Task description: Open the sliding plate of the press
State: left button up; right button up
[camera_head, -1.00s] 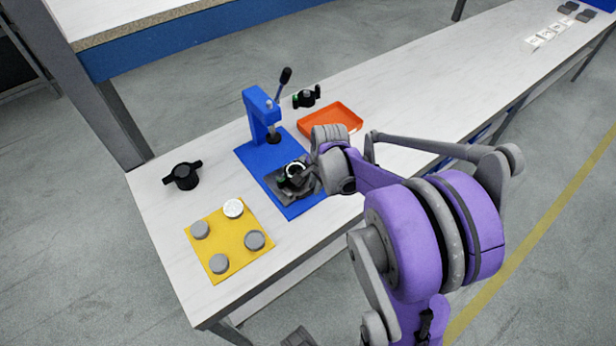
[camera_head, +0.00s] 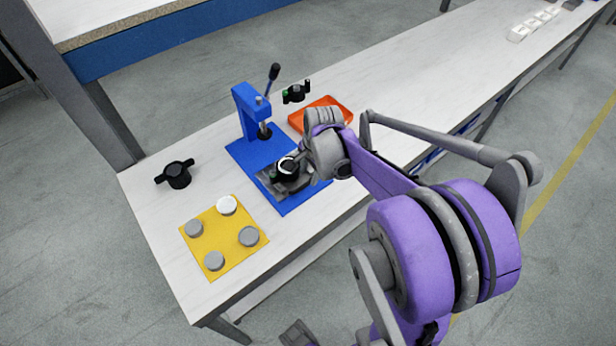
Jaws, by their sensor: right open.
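The blue press (camera_head: 248,112) stands on the table, with its black-knobbed lever (camera_head: 272,76) raised. The grey sliding plate (camera_head: 268,180) lies over the front part of the blue base (camera_head: 291,201), out in front of the ram. A black round part with a white ring (camera_head: 287,166) is at the plate. My right gripper (camera_head: 287,180) is open, low over the plate and close to this part. The fingers blend with the grey plate, so I cannot tell whether they touch it.
A black two-handled part (camera_head: 176,174) is at the left. A yellow mat (camera_head: 221,237) with several grey round pieces is at the front left.

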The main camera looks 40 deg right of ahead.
notch_tip(320, 180, up, 7)
jog(key=s, duration=0.1)
jog(key=shift+f+p, duration=0.15)
jog(key=shift+p, duration=0.25)
jog(key=shift+s+a, duration=0.1)
jog(key=s+a+r+n+t+p, duration=0.1)
jog(key=s+a+r+n+p, duration=0.1)
jog(key=a+n, duration=0.7)
jog(key=s+a+r+n+t+p, duration=0.1)
jog(key=s+a+n+p, duration=0.3)
jog(key=a+n, duration=0.6)
jog(key=shift+s+a+r+t, duration=0.4)
jog(key=shift+s+a+t, duration=0.3)
jog(key=shift+s, duration=0.5)
